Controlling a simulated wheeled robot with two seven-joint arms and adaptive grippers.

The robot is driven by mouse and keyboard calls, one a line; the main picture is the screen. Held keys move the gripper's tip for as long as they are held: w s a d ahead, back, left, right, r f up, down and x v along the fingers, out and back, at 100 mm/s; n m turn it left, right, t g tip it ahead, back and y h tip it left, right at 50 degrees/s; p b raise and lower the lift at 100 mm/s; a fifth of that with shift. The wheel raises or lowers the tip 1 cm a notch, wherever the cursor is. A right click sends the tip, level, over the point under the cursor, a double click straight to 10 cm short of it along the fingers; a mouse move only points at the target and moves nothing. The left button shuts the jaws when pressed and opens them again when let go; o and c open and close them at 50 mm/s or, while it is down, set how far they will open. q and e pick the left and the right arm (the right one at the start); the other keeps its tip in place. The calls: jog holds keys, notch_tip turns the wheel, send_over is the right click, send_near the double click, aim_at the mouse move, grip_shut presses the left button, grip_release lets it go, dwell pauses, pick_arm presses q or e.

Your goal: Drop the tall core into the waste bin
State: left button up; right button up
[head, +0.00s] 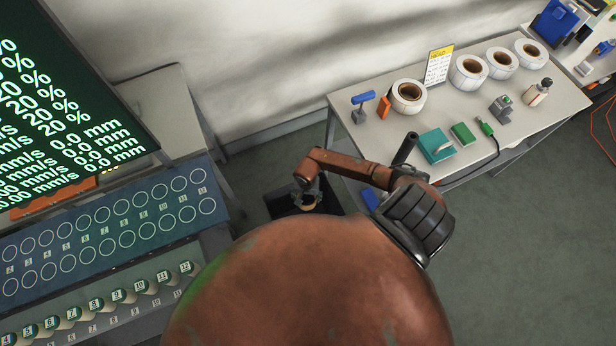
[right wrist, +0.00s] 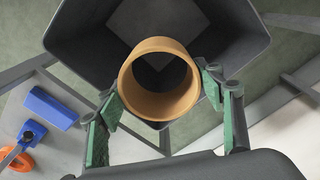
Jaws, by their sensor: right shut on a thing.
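The tan tall core (right wrist: 165,107), an open cardboard tube, is held between the green-padded fingers of my right gripper (right wrist: 162,92) in the right wrist view. I look almost straight down its bore. The dark waste bin (right wrist: 85,45) has its open mouth behind and below the core, and I see into its interior. In the head view my right gripper (head: 308,190) hangs over the bin (head: 279,204), with the core (head: 309,203) small and partly covered. The core appears above the bin mouth; its exact height over the rim is unclear. My left gripper is out of view.
A white table (head: 343,120) right of the bin carries several label rolls (head: 408,97), teal and green boxes and a blue-headed tool (head: 363,98). A numbered rack (head: 110,225) and a dark screen (head: 60,110) stand at left. Open floor (head: 520,240) lies at right.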

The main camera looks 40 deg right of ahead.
notch_tip(320, 180, down, 6)
jog(key=b, duration=0.3)
jog(key=shift+r+b, duration=0.25)
jog(key=shift+b, duration=0.1)
jog(key=o, duration=1.4)
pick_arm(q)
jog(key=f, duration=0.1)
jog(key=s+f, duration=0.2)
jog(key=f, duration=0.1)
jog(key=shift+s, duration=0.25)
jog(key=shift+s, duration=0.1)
pick_arm(e)
notch_tip(320, 180, up, 12)
jog(key=shift+s+a, duration=0.1)
